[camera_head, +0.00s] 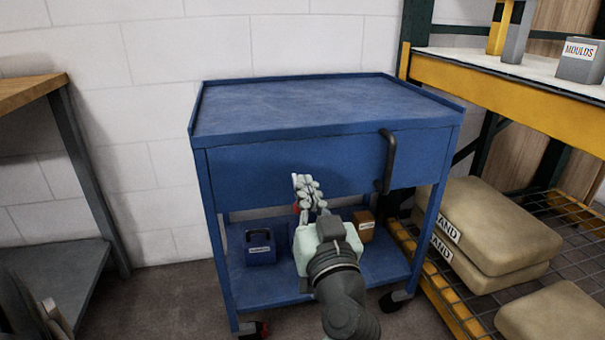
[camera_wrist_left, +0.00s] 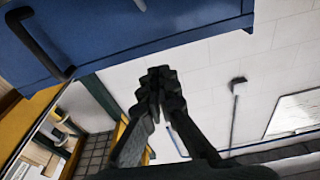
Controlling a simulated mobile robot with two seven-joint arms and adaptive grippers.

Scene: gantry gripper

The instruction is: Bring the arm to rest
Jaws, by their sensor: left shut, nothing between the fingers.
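My left gripper (camera_head: 308,192) is in front of the blue cart (camera_head: 330,165), just below and left of its black handle (camera_head: 388,160). Its fingers are together and hold nothing. In the left wrist view, the fingertips (camera_wrist_left: 160,82) meet, with the cart's blue side (camera_wrist_left: 130,25) and black handle (camera_wrist_left: 40,48) apart from them at upper left. My left forearm covers part of the cart's lower shelf. My right gripper is not in view.
The cart's top is bare. A yellow rack (camera_head: 520,100) with sandbags (camera_head: 490,225) stands close on the right. A wooden bench (camera_head: 30,90) is at the left.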

